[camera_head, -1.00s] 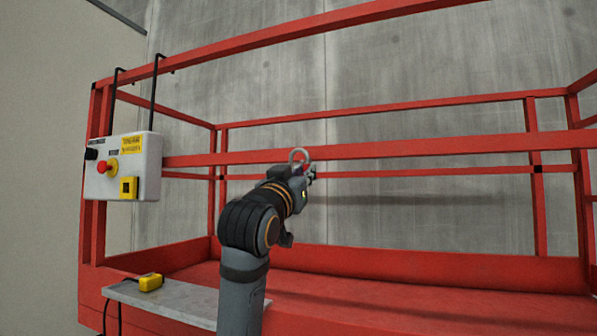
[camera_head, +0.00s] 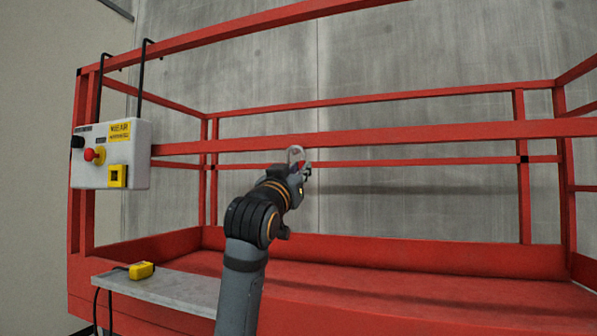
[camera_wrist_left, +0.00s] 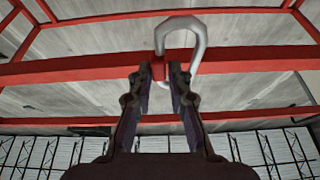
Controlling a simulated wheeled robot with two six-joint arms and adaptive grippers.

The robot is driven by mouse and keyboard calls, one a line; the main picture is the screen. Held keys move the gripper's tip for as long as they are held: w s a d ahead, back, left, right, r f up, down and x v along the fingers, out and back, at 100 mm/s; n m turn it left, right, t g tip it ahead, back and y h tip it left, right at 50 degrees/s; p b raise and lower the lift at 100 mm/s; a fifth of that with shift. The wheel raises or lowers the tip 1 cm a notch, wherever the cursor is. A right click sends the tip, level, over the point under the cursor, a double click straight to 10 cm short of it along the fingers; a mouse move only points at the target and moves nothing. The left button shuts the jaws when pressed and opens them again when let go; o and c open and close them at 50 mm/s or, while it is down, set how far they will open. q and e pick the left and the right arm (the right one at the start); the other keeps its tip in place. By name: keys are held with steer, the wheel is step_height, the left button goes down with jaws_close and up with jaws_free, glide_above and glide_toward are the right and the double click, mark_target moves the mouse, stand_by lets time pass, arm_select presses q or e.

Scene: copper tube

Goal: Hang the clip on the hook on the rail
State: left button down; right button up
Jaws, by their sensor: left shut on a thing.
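The clip is a silver-grey carabiner-like loop (camera_head: 291,154). It stands up from my left gripper (camera_head: 302,173), which is shut on it. In the left wrist view the clip (camera_wrist_left: 203,42) rises from between the fingertips of the left gripper (camera_wrist_left: 161,76), its rounded end uppermost. There it overlaps the red rail (camera_wrist_left: 90,65) in the picture; I cannot tell whether they touch. In the head view the rail (camera_head: 400,135) runs behind and above the gripper. I cannot make out a separate hook near the clip. My right gripper is not in view.
A white control box (camera_head: 135,160) with a red button hangs at the left from two black hooked bars (camera_head: 143,75) over the top rail (camera_head: 240,32). A grey shelf (camera_head: 180,288) with a yellow device (camera_head: 141,270) is at lower left. The space right of my arm is clear.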

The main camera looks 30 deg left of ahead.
arm_select(q)
steer(key=c, duration=1.2)
jaws_free()
steer(key=v, duration=1.2)
steer(key=shift+d, duration=0.1)
